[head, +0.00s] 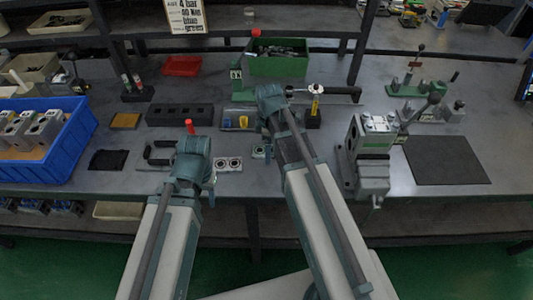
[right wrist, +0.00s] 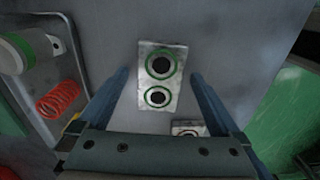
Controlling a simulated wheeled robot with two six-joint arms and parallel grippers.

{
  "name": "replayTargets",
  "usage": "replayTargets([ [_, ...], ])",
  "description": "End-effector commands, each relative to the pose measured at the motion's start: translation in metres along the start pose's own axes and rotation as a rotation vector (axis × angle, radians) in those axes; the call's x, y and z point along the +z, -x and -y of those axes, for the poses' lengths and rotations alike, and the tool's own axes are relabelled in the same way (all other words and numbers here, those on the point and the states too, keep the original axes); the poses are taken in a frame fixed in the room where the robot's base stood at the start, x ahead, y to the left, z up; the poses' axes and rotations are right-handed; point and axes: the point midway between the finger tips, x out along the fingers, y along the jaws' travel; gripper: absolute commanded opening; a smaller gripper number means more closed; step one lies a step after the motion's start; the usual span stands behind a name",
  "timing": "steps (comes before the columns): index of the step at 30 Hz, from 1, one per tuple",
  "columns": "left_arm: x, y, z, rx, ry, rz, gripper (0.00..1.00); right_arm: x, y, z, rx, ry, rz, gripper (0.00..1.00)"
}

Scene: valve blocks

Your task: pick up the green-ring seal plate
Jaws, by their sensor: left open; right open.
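The green-ring seal plate (right wrist: 158,78) is a pale rectangular plate with two dark holes ringed in green. It lies flat on the grey bench, between the spread fingers of my right gripper (right wrist: 159,74) as the right wrist view sees it. No finger visibly touches it. In the head view the plate (head: 259,151) shows small beside my right arm, which hides most of that gripper. A second ringed plate (head: 228,164) lies to its left; part of it shows in the right wrist view, behind the gripper body. My left gripper (head: 150,153) is open and empty over the bench.
A tray (head: 239,121) with small parts, including a red spring (right wrist: 58,100), lies beyond the plate. A dark block (head: 180,115) with holes and a blue crate (head: 77,135) stand left. A valve block fixture (head: 370,160) stands right. A dark mat (head: 446,160) lies bare.

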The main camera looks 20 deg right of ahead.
Motion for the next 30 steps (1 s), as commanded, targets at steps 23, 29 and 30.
replayTargets([
  [23,0.0,0.001,0.0,0.0,0.0,0.0,0.5,0.0,0.001,0.0,0.0,0.0,0.0,0.0],
  [29,0.001,0.008,0.001,0.0,0.0,0.0,0.5,0.0,0.008,0.0,0.0,0.0,0.0,0.0],
  [30,0.001,0.011,0.001,0.0,0.0,0.0,0.5,0.0,0.011,0.0,0.0,0.0,0.0,0.0],
])
